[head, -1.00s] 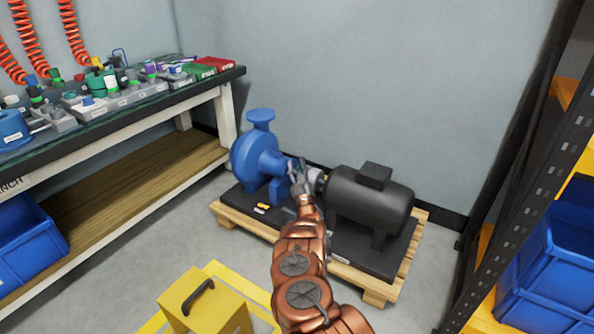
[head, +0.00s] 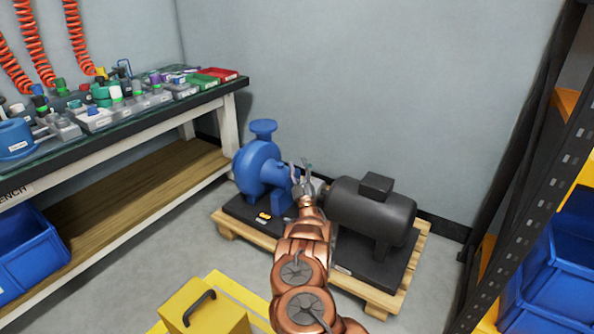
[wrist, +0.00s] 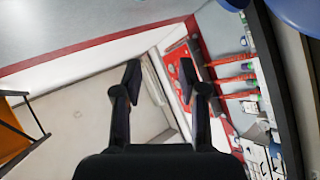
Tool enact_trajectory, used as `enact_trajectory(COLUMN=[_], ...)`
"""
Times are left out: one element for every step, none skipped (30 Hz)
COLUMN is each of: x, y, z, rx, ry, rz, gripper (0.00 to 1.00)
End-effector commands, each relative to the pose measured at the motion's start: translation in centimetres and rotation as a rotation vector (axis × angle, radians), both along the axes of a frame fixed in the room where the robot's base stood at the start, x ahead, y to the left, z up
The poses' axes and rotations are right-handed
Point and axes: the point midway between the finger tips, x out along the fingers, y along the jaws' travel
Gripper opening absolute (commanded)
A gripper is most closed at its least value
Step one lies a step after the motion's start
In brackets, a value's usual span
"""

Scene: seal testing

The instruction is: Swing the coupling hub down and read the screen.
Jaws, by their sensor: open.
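The blue pump (head: 258,167) and the dark grey motor (head: 372,210) stand in line on a pallet. My gripper (head: 302,166) is in front of the gap between them, fingers pointing up and spread apart with nothing between them. The coupling hub is not clearly seen; my gripper and wrist cover most of that gap. In the wrist view my gripper (wrist: 160,76) is open, and a blue rounded part, apparently the pump (wrist: 295,12), cuts the top right corner. No screen can be made out in either view.
A workbench (head: 90,132) with many small parts runs along the left. A yellow box (head: 205,308) with a black handle is on the floor in front. A black rack (head: 545,190) with blue bins (head: 560,265) stands at the right. The wall behind is bare.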

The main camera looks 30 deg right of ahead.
Motion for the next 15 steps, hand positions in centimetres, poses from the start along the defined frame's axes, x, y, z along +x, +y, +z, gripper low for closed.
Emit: enact_trajectory(x=[-0.3,-0.4,-0.6,-0.7,-0.8,-0.9,-1.0,-1.1,-1.2,-1.4,-1.5,-1.6,-1.7,-1.8,-2.0], y=[-0.5,-0.5,-0.3,-0.2,0.0,0.2,0.5,0.6,0.8,0.9,1.0,1.2,1.3,1.4,1.6], z=[2.2,2.1,1.9,1.7,1.5,1.2,1.0,0.8,0.6,0.5,0.4,0.3,0.2,0.1,0.0], rx=[-0.017,-0.016,-0.013,-0.011,-0.010,-0.006,-0.005,-0.003,-0.003,-0.001,-0.001,0.000,0.001,0.001,0.002], ry=[-0.035,-0.031,-0.026,-0.022,-0.018,-0.013,-0.010,-0.009,-0.005,-0.003,-0.001,0.000,0.002,0.004,0.006], rz=[-0.012,-0.012,-0.012,-0.010,-0.009,-0.006,-0.004,-0.002,0.000,0.000,0.001,0.001,0.003,0.003,0.004], gripper=[0.41,0.41,0.41,0.41,0.41,0.41,0.41,0.41,0.41,0.41,0.41,0.41,0.41,0.41,0.41])
